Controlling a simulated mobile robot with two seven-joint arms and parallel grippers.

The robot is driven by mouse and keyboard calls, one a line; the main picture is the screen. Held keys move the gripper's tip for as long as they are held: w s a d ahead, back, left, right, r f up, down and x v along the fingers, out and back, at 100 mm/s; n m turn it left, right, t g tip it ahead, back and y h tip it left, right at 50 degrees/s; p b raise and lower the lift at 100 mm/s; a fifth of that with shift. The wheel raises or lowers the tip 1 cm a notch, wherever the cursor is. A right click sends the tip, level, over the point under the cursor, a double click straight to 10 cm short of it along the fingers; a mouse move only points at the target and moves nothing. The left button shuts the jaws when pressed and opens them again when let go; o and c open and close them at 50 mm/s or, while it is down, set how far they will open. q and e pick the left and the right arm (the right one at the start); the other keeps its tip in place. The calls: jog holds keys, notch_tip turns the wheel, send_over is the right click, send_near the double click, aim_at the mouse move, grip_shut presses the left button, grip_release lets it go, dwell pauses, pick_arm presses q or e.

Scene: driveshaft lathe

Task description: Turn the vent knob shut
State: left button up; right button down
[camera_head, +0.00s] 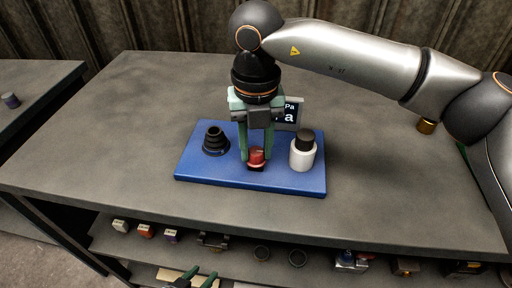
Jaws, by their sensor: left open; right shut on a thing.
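The red vent knob (257,158) sits at the front middle of a blue base plate (222,180). My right gripper (257,160) points down from above and is shut on the red knob, with a green finger on each side. A dark display (290,114) with white "Pa" lettering stands behind and is partly hidden by the gripper. My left gripper (198,277) shows only in part at the bottom edge, with its green fingers apart, well below and away from the plate. The knob's marking or angle cannot be made out.
A black ribbed cone (215,141) stands left of the knob, and a white bottle with a black cap (302,153) stands right of it. The grey table (110,140) is clear on the left. A lower shelf (330,262) holds several small parts.

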aim_at(256, 151)
dwell(0.4)
jog(key=c, duration=0.5)
grip_release()
jog(key=shift+r, duration=0.15)
notch_tip(256, 151, up, 12)
jog(key=shift+r+p, duration=0.15)
jog(key=shift+p, duration=0.7)
